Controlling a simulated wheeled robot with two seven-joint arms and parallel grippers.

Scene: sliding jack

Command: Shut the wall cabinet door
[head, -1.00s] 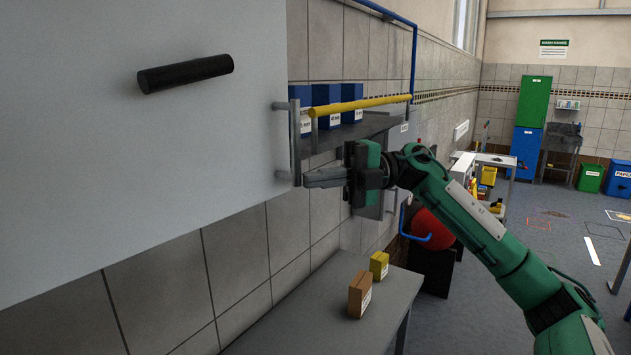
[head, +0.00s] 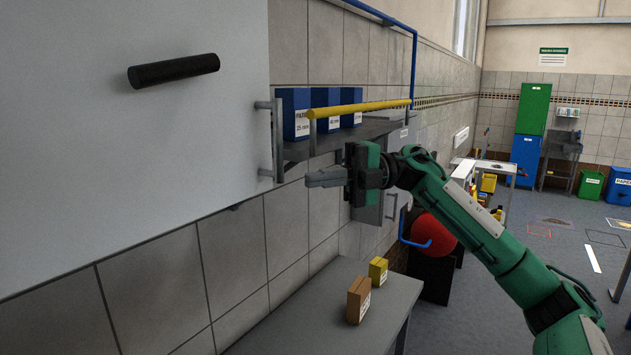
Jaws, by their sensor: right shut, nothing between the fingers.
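A large pale grey panel, which looks like the wall cabinet door (head: 130,160), fills the left of the head view. A grey upright bar handle (head: 278,145) stands out at its right edge. The door's lower edge runs about parallel with the tile lines of the wall. Whether a gap remains behind it is hidden. My right gripper (head: 312,179) is shut and empty, pointing left at the door's right edge. Its fingertips are a short way right of the bar handle, with a visible gap. My left gripper is not in view.
A black cylinder (head: 174,70) shows in front of the door. A shelf with several blue boxes (head: 326,108) and a yellow rail (head: 360,107) is behind my gripper. A grey bench (head: 330,290) below bears a brown box (head: 358,300) and a yellow box (head: 378,270).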

